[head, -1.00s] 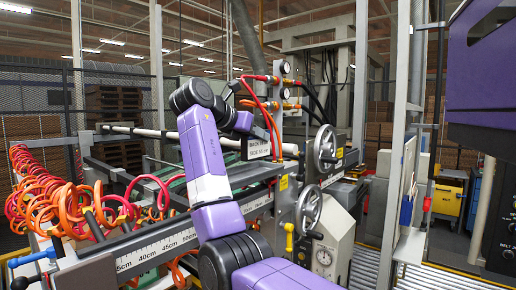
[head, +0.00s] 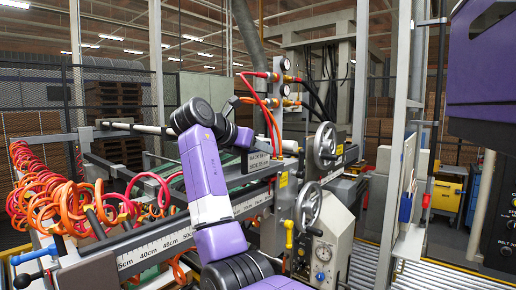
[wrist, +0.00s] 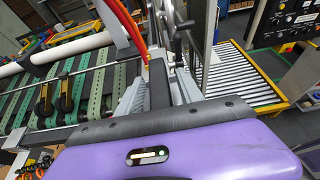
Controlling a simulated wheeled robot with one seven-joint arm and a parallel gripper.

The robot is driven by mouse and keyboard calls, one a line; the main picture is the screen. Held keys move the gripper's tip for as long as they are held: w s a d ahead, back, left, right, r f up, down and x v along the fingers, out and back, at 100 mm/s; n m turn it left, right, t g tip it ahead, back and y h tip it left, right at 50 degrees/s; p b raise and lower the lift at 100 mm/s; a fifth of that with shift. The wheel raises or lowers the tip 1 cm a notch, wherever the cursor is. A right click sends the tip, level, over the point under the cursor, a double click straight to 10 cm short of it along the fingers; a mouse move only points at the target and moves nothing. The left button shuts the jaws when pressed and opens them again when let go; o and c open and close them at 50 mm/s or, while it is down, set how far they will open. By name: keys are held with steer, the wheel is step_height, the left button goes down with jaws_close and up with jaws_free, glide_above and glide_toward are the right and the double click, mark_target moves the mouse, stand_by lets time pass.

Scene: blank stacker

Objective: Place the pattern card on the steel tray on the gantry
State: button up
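A grey ledge (head: 410,245) on the right upright may be the steel tray; I cannot tell.
Coiled orange hoses (head: 60,200) fill the left. A roller conveyor (wrist: 245,75) lies to the right in the wrist view. A purple machine housing (head: 490,70) overhangs at right.

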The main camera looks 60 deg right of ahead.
steer(key=shift+r, duration=0.1)
steer(key=shift+a+r, duration=0.1)
steer(key=b+v, duration=0.3)
steer(key=v, duration=0.8)
steer(key=shift+w+a+b, duration=0.15)
steer(key=shift+a+b, duration=0.2)
steer(key=shift+a, duration=0.05)
steer(key=shift+r, duration=0.1)
